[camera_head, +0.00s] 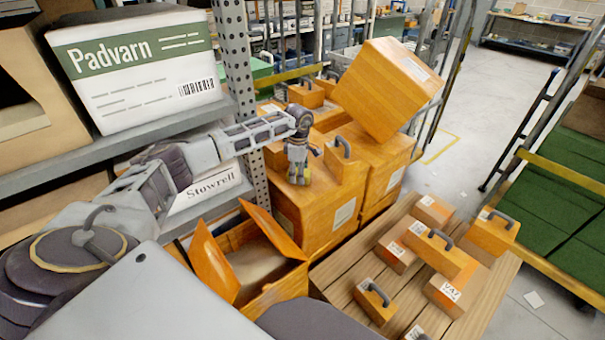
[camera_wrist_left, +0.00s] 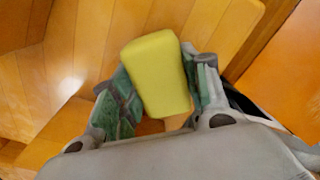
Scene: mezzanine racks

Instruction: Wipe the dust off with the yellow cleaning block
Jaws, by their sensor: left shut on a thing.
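The yellow cleaning block (camera_wrist_left: 157,74) is between the green-padded fingers of my left gripper in the left wrist view. My left gripper (camera_wrist_left: 158,92) is shut on it, and the block's far end sticks out past the fingertips. In the head view my left gripper (camera_head: 298,172) points down in front of the stacked orange boxes (camera_head: 318,205); the block cannot be made out clearly there. Orange-brown wood-like surfaces lie beyond the block in the wrist view. I cannot tell whether the block touches them. I cannot make out any dust. My right gripper is not in view.
An open orange box (camera_head: 275,298) stands below my left arm. A slatted wooden pallet (camera_head: 345,262) holds several small handled orange boxes. A perforated rack post (camera_head: 235,60) and shelf with a white Padvarn box (camera_head: 140,70) are at left. Floor is clear at upper right.

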